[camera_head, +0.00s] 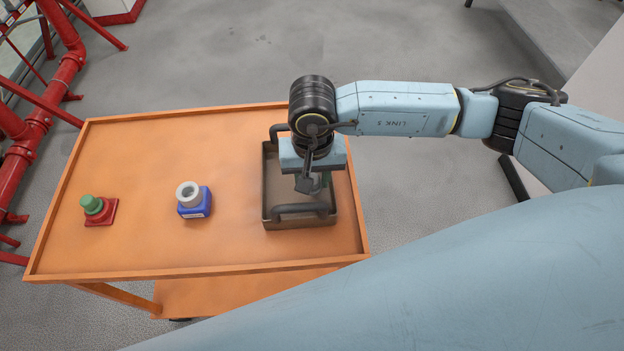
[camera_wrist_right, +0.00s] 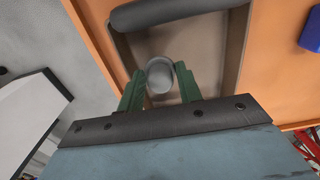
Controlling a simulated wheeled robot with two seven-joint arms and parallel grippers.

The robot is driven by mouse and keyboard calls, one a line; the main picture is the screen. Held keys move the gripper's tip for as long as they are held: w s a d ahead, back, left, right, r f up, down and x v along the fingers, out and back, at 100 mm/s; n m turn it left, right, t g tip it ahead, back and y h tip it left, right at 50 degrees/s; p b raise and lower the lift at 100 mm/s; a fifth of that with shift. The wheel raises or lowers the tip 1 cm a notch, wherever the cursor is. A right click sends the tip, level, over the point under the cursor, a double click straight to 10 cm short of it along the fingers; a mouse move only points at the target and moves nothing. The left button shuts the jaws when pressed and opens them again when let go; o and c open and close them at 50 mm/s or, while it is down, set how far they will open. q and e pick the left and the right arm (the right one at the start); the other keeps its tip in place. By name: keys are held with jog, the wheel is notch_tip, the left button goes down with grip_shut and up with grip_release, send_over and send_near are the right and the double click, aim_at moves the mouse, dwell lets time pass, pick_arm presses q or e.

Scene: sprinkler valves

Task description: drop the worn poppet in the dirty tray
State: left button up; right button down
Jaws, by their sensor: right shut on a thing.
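The dirty tray (camera_head: 268,190) is a brown-grey metal box with dark bar handles at its two ends, on the right part of the orange cart. My right gripper (camera_head: 316,184) is over the tray, pointing down. In the wrist view, the green fingers of the right gripper (camera_wrist_right: 160,82) are shut on a round grey piece, which I take as the worn poppet (camera_wrist_right: 159,68). The tray's floor and wall (camera_wrist_right: 232,50) show behind it. The poppet's height above the tray floor is hard to tell. In the head view the poppet is hidden by the gripper. My left gripper is not in view.
The orange cart top (camera_head: 150,245) has a low raised rim. A blue block with a pale ring (camera_head: 190,195) stands left of the tray. A green-topped piece on a red base (camera_head: 95,208) is farther left. Red pipes (camera_head: 62,85) stand beyond the cart's left side.

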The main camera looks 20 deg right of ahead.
jog(key=shift+f, duration=0.75)
jog(key=shift+f, duration=0.1)
jog(key=shift+f, duration=0.1)
jog(key=c, duration=1.2)
grip_release()
jog(key=shift+c, duration=0.2)
notch_tip(320, 180, up, 12)
jog(key=shift+r, duration=0.25)
